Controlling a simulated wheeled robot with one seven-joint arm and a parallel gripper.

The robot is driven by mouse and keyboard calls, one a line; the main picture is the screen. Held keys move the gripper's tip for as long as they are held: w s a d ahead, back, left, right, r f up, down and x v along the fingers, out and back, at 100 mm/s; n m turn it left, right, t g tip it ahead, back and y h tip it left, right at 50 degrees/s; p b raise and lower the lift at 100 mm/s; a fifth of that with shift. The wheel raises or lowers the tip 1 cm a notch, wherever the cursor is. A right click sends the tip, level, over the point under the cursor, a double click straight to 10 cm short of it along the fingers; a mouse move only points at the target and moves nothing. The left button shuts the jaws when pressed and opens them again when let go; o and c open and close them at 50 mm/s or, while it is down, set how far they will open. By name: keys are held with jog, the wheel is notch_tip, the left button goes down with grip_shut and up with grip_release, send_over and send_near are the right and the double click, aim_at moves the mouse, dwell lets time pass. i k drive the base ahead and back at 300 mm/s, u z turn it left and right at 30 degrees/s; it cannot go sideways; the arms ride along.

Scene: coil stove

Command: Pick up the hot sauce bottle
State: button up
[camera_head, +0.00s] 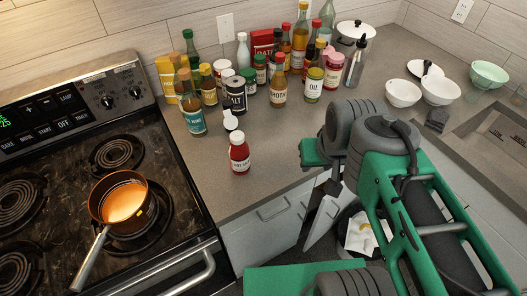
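A small red bottle (239,154) with a white label stands upright near the counter's front edge, apart from the crowd of bottles. Its label is too small to read for sure, but it may be the hot sauce bottle. Other bottles behind it also have small labels, such as an amber bottle (278,82). My gripper (322,182) is at the end of my green and grey arm, to the right of the red bottle and apart from it.
A stove (70,150) with a pan (118,203) of orange liquid is at left. Several bottles and jars crowd the counter's back. White bowls (403,93), a pot (355,31) and a sink (495,140) are at right.

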aim_at(239, 154)
jog(key=k, duration=0.7)
jog(key=u, duration=1.45)
jog(key=i, duration=0.45)
jog(key=z, duration=0.05)
